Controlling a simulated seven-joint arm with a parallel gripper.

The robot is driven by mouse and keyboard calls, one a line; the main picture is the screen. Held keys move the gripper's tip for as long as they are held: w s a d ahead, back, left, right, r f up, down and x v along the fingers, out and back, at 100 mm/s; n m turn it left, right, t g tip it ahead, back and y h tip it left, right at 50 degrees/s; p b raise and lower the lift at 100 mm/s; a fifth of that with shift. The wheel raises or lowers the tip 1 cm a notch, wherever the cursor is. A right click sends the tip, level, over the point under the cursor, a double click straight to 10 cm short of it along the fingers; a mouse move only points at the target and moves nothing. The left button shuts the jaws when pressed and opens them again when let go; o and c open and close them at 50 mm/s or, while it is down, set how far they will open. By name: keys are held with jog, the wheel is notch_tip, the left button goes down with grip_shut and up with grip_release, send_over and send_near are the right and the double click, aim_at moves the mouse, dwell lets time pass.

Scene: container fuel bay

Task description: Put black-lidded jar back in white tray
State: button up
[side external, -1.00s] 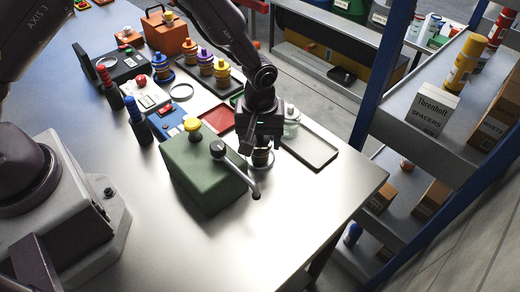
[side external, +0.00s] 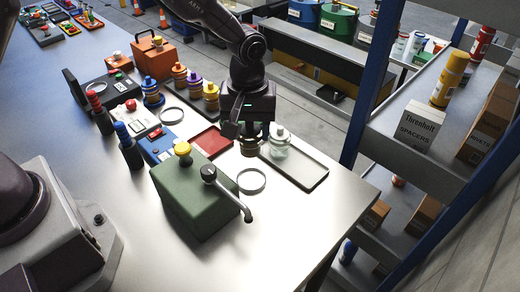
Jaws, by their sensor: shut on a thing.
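My gripper (side external: 249,136) is shut on the black-lidded jar (side external: 250,149). The jar hangs upright below the fingers, and its lid is mostly hidden between them. The white tray (side external: 312,176) looks pale grey with a dark rim and lies to the right of the jar. A clear jar with a pale lid (side external: 279,147) stands at the tray's left end, close beside the held jar. I cannot tell whether the held jar is over the tray's left end or just beside it, or its exact height.
An empty ring (side external: 252,181) lies on the table in front of the held jar. A green box with a yellow knob and a lever (side external: 196,195) stands front left. A red tray (side external: 211,142) is to the left. Jars with coloured lids (side external: 210,97) stand behind. The tray's right half is empty.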

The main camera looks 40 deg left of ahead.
aim_at(252, 138)
jog(key=r+m, duration=0.1)
jog(key=s+d+r+m, duration=0.1)
jog(key=r, duration=0.1)
jog(key=shift+s+d+m, duration=0.1)
jog(key=shift+s+m, duration=0.05)
jog(key=shift+m, duration=0.15)
jog(key=shift+s+d+r+m, duration=0.15)
jog(key=shift+d+r+m, duration=0.05)
jog(key=shift+m, duration=0.3)
jog(key=shift+w+d, duration=0.2)
jog(key=shift+w, duration=0.05)
jog(key=shift+w+d+f, duration=0.7)
jog(key=shift+w+f, duration=1.35)
jog(key=shift+f, duration=0.05)
jog(key=shift+w+d+f, duration=0.75)
jog(key=shift+w+f, duration=1.3)
jog(key=shift+f, duration=0.1)
jog(key=shift+w+d+f, duration=0.7)
jog(key=shift+w+f, duration=1.35)
jog(key=shift+f, duration=0.05)
jog(key=shift+f, duration=0.1)
jog(key=o, duration=1.1)
